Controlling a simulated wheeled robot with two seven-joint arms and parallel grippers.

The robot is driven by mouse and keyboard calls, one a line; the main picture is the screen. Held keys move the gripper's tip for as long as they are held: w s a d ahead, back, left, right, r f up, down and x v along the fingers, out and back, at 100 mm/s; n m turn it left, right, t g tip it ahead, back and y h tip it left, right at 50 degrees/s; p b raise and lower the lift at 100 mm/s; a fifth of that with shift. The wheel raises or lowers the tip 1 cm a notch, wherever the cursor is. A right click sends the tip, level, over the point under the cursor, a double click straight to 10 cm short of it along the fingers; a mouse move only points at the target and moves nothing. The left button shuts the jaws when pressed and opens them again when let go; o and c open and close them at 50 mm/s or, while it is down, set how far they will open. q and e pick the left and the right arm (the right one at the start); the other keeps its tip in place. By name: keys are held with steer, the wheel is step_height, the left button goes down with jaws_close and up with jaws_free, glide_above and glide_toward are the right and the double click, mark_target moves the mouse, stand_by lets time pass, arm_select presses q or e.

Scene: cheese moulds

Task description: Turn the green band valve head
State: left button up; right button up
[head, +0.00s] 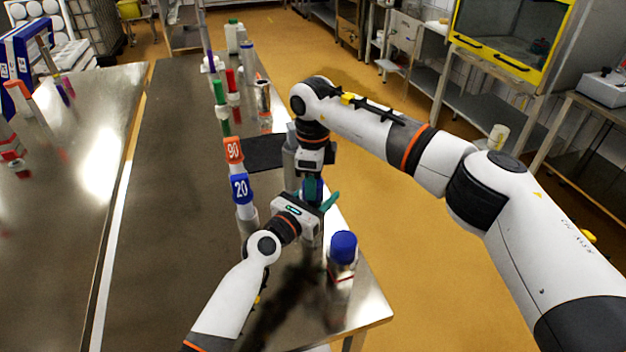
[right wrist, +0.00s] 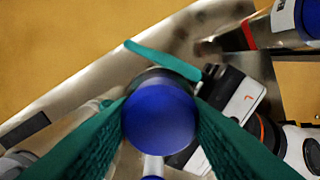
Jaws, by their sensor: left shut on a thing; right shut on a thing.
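My right gripper (head: 312,180) points down over the table's right edge. In the right wrist view its teal fingers (right wrist: 160,125) are shut on the sides of a round blue-topped head (right wrist: 158,122). My left gripper (head: 318,206) comes in just below, at the same piece, with a teal finger showing beside it; it is shut on the piece's lower part, mostly hidden. A green band on this held piece cannot be made out. A piece with a green upper part (head: 221,112) stands farther back on the table.
A blue-capped bottle (head: 342,248) stands near the front right corner. A red-topped piece (head: 232,82) is farther back. The table's left part (head: 170,200) is clear.

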steer(key=shift+m, duration=0.4)
steer(key=m, duration=0.3)
steer(key=shift+m, duration=2.4)
steer(key=shift+w, duration=0.1)
steer(key=o, duration=1)
step_height(320, 180, up, 12)
steer(key=shift+r, duration=0.1)
